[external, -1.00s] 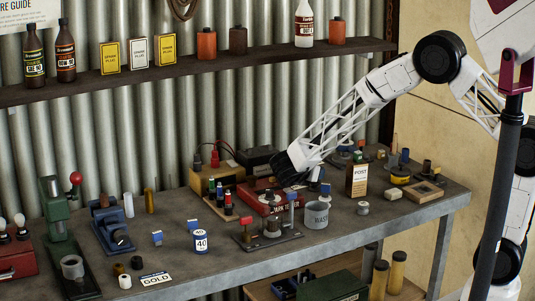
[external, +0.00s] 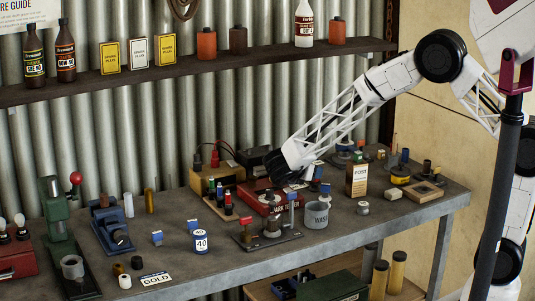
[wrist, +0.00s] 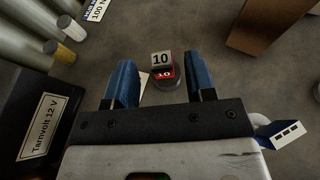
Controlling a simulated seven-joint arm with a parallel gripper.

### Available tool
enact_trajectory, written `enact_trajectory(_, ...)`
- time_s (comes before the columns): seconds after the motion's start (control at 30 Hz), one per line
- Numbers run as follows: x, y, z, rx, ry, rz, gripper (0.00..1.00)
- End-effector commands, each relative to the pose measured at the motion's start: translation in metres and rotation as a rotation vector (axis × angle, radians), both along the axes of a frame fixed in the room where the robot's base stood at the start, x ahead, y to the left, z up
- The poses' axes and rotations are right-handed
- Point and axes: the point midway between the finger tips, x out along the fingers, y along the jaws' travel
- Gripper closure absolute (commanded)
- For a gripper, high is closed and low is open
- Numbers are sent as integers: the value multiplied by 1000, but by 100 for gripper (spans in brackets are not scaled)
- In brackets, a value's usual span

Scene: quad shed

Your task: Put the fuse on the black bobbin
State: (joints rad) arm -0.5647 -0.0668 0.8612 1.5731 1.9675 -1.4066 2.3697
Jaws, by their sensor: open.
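My gripper (external: 278,172) hangs over the back middle of the bench, near a red box (external: 268,199) with partly hidden lettering. In the wrist view its blue fingers (wrist: 162,82) are spread and empty. Ahead, between the fingertips as seen, a small piece with a white "10" label and a red "10" face (wrist: 163,66) sits on the bench on a round dark base; it may be the fuse, but I cannot be sure. A small black cylinder (external: 137,262) near the "GOLD" card at the front left may be the black bobbin.
A black "Tarnvolt 12 V" box (wrist: 45,125) is left of my gripper in the wrist view, and a slotted blue-and-white piece (wrist: 280,132) is at right. A brown block (wrist: 262,22) stands at upper right. A "WASTE"-like grey cup (external: 317,216) stands nearby.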

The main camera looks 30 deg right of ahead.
Motion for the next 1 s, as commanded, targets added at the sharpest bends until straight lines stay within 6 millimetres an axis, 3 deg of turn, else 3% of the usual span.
enact_trajectory(0.5, -26, 63, 28, -1, 0, 1, 50)
enact_trajectory(1.0, -30, 72, 32, 0, 1, 0, 50)
